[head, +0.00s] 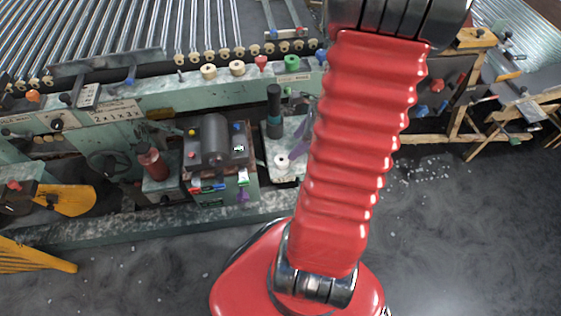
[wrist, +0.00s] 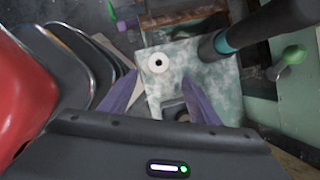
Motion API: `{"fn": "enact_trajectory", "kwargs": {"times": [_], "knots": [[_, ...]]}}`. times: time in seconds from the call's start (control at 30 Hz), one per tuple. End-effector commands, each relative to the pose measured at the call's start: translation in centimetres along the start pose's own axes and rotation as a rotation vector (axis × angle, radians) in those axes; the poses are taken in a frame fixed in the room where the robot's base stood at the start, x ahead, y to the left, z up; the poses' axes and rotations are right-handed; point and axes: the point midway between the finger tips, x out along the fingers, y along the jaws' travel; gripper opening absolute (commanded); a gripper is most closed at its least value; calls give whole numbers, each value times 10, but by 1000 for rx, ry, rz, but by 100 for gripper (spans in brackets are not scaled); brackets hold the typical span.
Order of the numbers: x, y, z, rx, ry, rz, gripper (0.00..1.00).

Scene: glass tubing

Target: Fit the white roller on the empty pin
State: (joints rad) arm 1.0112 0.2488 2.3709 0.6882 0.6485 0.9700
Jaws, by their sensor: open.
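The white roller (head: 282,161), a short ring with a dark centre hole, sits on a mottled pale green plate (head: 271,148) beside the machine. In the wrist view the roller (wrist: 158,55) shows just beyond my fingertips, between their lines and apart from both. My gripper (wrist: 160,80) has two purple fingers spread wide with nothing held. In the head view my gripper (head: 303,138) is partly hidden behind my red arm, just right of the roller. Cream rollers (head: 237,68) stand along the green conveyor rail. I cannot clearly make out which pin is empty.
A dark upright cylinder with a teal band (head: 274,112) stands on the plate behind the roller; it shows close on the right in the wrist view (wrist: 225,42). A dark grey motor unit (head: 215,142) stands left of the plate. Open floor (head: 440,230) lies to the right.

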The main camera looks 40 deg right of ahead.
Motion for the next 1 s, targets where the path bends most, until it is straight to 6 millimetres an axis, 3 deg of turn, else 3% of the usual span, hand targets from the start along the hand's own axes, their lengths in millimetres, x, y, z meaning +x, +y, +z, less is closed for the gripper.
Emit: {"fn": "enact_trajectory", "kwargs": {"times": [0.4,0.83,1.0], "knots": [[44,1,0,-1,1,3,57],[48,1,0,0,1,1,57],[60,2,2,1,1,3,57]]}}
